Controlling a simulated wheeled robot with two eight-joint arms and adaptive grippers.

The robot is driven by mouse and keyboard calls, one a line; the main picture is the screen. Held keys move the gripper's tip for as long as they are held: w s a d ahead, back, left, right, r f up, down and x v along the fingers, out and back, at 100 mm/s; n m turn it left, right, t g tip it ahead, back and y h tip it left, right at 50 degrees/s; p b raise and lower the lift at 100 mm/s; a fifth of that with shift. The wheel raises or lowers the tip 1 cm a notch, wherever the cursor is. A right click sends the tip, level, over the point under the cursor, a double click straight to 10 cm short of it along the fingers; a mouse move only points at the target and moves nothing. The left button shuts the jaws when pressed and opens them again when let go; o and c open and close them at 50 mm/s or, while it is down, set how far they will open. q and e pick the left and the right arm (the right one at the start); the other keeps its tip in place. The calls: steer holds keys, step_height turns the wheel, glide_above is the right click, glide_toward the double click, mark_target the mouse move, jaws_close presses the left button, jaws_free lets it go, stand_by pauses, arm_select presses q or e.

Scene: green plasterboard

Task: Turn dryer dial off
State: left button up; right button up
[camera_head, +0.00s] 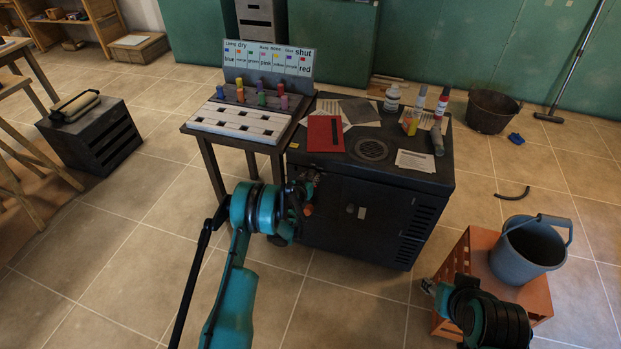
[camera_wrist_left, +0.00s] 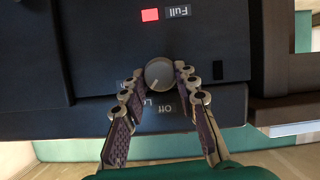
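The dryer (camera_head: 345,222) is a dark cabinet with a vented front in the middle of the head view. Its round grey dial (camera_wrist_left: 159,73) shows in the left wrist view, with a pale pointer line slanting down and left. An "Off" label (camera_wrist_left: 166,109) is below the dial, partly covered by the fingers. My left gripper (camera_wrist_left: 160,75) has one finger on each side of the dial, both against its rim. In the head view the left gripper (camera_head: 300,197) is at the dryer's upper left front and hides the dial. My right gripper (camera_head: 428,287) is away at the lower right.
A red light (camera_wrist_left: 150,15) and a "Full" label (camera_wrist_left: 178,12) are on the panel. Bottles, papers and a red book (camera_head: 325,134) lie on the dryer. A side table (camera_head: 200,127) with colored pegs adjoins it. A bucket (camera_head: 532,247) stands on an orange crate (camera_head: 462,252).

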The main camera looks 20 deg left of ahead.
arm_select(q)
steer(key=shift+a, duration=0.1)
jaws_close()
steer(key=shift+a+n+h, duration=0.15)
steer(key=shift+n+h, duration=0.75)
steer(key=shift+n, duration=0.2)
steer(key=shift+a+f+n+h, duration=0.1)
steer(key=shift+n+h, duration=0.9)
steer(key=shift+n, duration=0.6)
steer(key=shift+c, duration=0.2)
jaws_free()
steer(key=shift+t, duration=0.3)
steer(key=o, duration=1.1)
steer(key=shift+o, duration=0.2)
steer(key=v, duration=0.7)
steer(key=shift+s, duration=0.15)
